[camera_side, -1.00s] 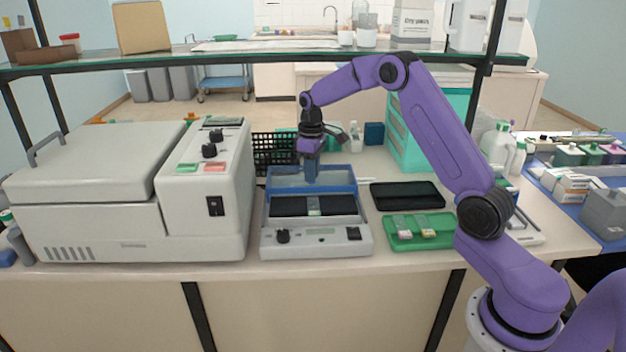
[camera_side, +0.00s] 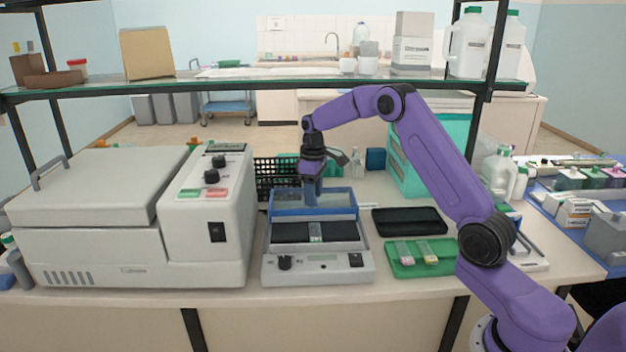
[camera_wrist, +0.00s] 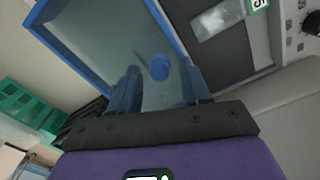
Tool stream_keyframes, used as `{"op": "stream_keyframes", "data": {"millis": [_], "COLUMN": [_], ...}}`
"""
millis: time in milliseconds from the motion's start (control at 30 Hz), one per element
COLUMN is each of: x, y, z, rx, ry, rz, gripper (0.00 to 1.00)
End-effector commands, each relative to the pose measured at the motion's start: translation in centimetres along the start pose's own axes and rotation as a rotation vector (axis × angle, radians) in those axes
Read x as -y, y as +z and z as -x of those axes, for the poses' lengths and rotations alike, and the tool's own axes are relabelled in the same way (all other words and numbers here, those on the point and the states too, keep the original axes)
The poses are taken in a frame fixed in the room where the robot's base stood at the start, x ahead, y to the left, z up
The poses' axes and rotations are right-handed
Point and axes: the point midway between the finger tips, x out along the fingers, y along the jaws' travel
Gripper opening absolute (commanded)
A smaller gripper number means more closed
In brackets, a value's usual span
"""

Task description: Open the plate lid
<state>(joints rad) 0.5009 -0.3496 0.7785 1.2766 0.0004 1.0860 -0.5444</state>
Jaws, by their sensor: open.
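The staining plate (camera_side: 318,264) is a grey box with a dark heating surface and controls on its front. Its blue-framed clear lid (camera_side: 340,203) is tilted up at the back, leaving the dark surface uncovered. A slide (camera_side: 316,232) lies on that surface and shows in the wrist view (camera_wrist: 216,18). My gripper (camera_side: 311,194) points down at the lid. In the wrist view, the open fingers (camera_wrist: 160,84) are on either side of a blue round knob (camera_wrist: 160,67) on the lid, with gaps visible. Whether a fingertip touches the lid cannot be told.
A large grey machine (camera_side: 90,240) stands close on the left. A black tray (camera_side: 408,221) and a green tray (camera_side: 412,270) with slides lie on the right. A black basket (camera_side: 276,176) is behind the lid. A glass shelf (camera_side: 230,82) spans above.

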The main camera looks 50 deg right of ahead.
Motion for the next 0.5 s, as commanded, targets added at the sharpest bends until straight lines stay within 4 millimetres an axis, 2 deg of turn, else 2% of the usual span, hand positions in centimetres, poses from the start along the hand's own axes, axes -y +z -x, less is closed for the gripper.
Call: {"op": "stream_keyframes", "data": {"millis": [167,500], "x": [0.0,0.0], "y": [-0.1,-0.1], "z": [2.1,9.2], "rx": [-0.005,-0.006], "ry": [0.003,0.004], "rz": [0.001,0.000], "gripper": [0.47,0.47]}}
